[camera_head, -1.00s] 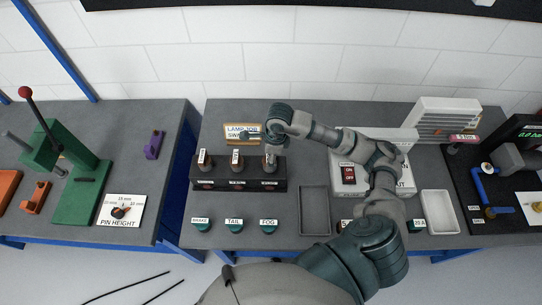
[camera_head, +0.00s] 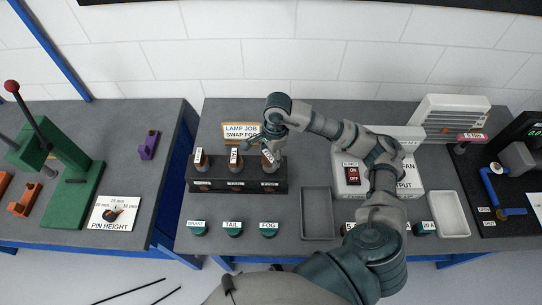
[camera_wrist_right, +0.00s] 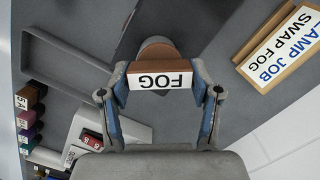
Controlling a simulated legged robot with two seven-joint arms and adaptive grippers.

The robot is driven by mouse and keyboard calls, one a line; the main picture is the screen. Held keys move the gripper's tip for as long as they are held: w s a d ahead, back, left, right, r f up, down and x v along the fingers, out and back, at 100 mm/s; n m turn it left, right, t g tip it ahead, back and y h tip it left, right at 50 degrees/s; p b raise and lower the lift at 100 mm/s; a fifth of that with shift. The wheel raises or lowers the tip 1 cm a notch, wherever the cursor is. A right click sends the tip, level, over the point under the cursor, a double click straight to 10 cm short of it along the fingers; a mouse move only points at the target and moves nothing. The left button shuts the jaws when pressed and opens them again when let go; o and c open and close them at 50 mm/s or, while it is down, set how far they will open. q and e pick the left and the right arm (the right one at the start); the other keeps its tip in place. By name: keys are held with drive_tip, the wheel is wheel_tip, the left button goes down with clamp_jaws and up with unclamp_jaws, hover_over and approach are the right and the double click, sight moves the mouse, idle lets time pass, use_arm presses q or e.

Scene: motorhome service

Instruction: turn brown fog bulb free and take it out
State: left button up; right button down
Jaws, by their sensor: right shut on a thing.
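The brown fog bulb (camera_wrist_right: 150,50), with a white FOG label, sits between the fingers of my right gripper (camera_wrist_right: 160,100) in the right wrist view. The fingers are shut on it from both sides. In the head view my right gripper (camera_head: 272,145) is over the right end of the black lamp holder (camera_head: 232,187), and the fog bulb (camera_head: 267,159) shows below it with its label tilted. Whether the bulb's base is still seated is hidden. Two other brown bulbs, the left one (camera_head: 202,160) and the middle one (camera_head: 235,160), stand upright in the holder. My left gripper is not in view.
Teal-based spare bulbs labelled BRAKE (camera_head: 198,229), TAIL (camera_head: 233,229) and FOG (camera_head: 268,230) stand in front of the holder. An empty grey tray (camera_head: 318,213) lies to their right. A LAMP JOB sign (camera_head: 240,131) stands behind, and a switch box (camera_head: 400,180) is at right.

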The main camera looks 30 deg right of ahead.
drive_tip(key=shift+a, duration=0.15)
drive_tip(key=shift+f+n+b, duration=0.2)
drive_tip(key=shift+n+b, duration=1)
drive_tip(key=shift+n, duration=0.2)
drive_tip(key=n+b, duration=0.2)
drive_tip(key=n, duration=0.1)
drive_tip(key=shift+a+g, duration=0.1)
drive_tip(key=shift+g, duration=0.3)
drive_tip(key=shift+r+n+b, duration=0.1)
drive_tip(key=shift+n+b, duration=0.3)
drive_tip(key=shift+n, duration=0.2)
